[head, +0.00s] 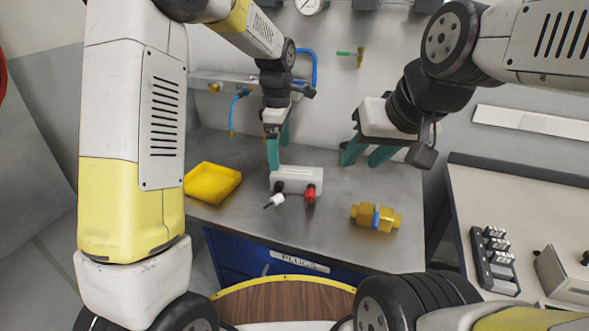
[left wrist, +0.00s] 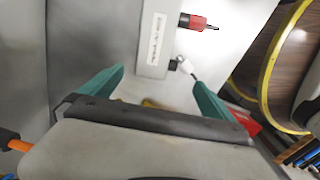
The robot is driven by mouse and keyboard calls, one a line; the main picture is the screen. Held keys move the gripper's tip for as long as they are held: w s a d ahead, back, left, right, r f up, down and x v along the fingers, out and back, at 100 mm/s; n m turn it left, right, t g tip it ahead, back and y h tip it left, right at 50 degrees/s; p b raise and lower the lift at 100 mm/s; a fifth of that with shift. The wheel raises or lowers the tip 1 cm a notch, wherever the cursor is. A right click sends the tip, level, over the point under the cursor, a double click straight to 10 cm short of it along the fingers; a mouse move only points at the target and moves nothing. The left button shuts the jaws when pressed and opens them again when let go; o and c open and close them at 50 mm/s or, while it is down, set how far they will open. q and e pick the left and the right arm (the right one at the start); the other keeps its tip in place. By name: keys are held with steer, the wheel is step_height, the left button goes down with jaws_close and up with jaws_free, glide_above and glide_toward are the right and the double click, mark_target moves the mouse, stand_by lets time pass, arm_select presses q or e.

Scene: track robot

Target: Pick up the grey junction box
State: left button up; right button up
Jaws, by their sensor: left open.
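The grey junction box (head: 297,178) is a pale box on the metal bench, with a white plug (head: 275,201) and a red plug (head: 310,195) at its near side. My left gripper (head: 279,150) is open and points down at the back left end of the box. In the left wrist view the labelled box (left wrist: 150,50) reaches between the spread teal fingertips (left wrist: 160,78); I cannot tell whether they touch it. My right gripper (head: 364,158) is open and empty above the bench, right of the box and apart from it.
A yellow tray (head: 212,181) lies left of the box. A brass fitting (head: 388,219) with a blue band lies to its right. Blue hose (head: 236,106) and fittings hang on the back wall. A side bench (head: 465,196) stands at the right. Bare bench lies between box and fitting.

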arm_select(q)
steer(key=shift+w+d+f, duration=0.1)
steer(key=shift+d+f, duration=0.05)
steer(key=shift+f, duration=0.3)
steer(key=shift+w+d+f, duration=0.1)
steer(key=shift+f, duration=0.3)
step_height(320, 180, down, 7)
steer(key=shift+w+a+r, duration=0.1)
steer(key=shift+w, duration=0.05)
steer(key=c, duration=1.9)
steer(key=shift+c, duration=0.2)
steer(key=shift+r, duration=1.85)
steer(key=s+r, duration=0.1)
steer(key=s, duration=1.5)
steer(key=shift+r, duration=0.15)
glide_above(281, 173)
steer(key=shift+w, duration=0.1)
